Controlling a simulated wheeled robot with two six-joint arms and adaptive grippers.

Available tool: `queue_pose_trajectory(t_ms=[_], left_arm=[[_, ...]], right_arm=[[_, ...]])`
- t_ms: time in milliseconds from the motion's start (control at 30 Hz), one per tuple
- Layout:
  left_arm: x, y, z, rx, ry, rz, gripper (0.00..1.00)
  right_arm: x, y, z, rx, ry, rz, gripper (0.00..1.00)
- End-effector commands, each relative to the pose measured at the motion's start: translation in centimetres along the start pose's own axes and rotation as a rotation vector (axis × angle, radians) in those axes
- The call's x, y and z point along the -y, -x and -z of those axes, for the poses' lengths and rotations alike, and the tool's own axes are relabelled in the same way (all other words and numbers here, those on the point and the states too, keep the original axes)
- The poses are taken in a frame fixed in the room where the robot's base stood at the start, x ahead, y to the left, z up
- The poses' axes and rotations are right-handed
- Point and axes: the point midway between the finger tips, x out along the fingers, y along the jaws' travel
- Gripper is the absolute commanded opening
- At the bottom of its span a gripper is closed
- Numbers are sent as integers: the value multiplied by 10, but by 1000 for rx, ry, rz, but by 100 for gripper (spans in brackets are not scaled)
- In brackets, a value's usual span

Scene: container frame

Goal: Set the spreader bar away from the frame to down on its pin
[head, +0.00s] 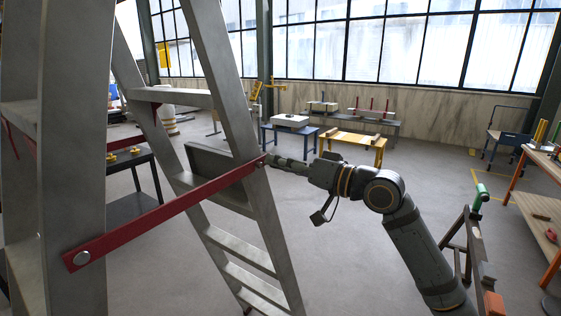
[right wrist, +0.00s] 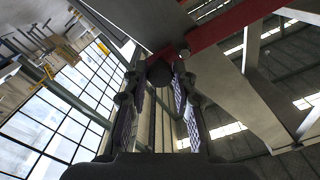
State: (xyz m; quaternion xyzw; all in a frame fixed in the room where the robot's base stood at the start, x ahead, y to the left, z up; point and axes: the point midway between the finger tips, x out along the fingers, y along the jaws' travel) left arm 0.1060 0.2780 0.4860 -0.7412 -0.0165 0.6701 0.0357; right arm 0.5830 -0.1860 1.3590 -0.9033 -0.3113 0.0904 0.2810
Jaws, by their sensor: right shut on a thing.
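A red spreader bar (head: 165,210) slants across the grey metal frame (head: 235,90), which looks like a stepladder. Its lower left end is on a round bolt (head: 82,258) on the near leg. Its upper right end is at the right-hand leg. My right gripper (head: 272,160) is at that end, shut on it. In the right wrist view, the fingers (right wrist: 160,85) close around a dark round knob (right wrist: 160,73) at the end of the red bar (right wrist: 230,24). The pin is hidden or cannot be told apart. My left gripper is not in view.
Another red bar (head: 122,141) shows behind the near leg. A dark table (head: 130,206) stands behind the frame. A yellow bench (head: 352,143) and a blue table (head: 290,130) stand farther back. A workbench (head: 540,205) is at right. The floor between is clear.

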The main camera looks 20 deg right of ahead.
Motion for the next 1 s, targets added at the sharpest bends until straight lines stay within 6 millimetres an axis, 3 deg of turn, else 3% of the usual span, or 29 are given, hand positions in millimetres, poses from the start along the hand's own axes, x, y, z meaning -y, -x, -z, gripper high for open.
queue_pose_trajectory(t_ms=[200, 233, 400, 733, 1000], left_arm=[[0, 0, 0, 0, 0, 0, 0], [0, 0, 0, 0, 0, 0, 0], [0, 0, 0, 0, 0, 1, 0], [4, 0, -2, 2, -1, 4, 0], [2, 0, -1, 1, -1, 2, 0]], right_arm=[[-4, 0, -7, 20, -9, -9, 0], [-4, 0, -7, 20, -9, -9, 27], [-4, 0, -6, 17, -7, -8, 50], [0, 0, -1, 11, -4, -5, 50], [30, -1, 44, 8, -3, -1, 50]])
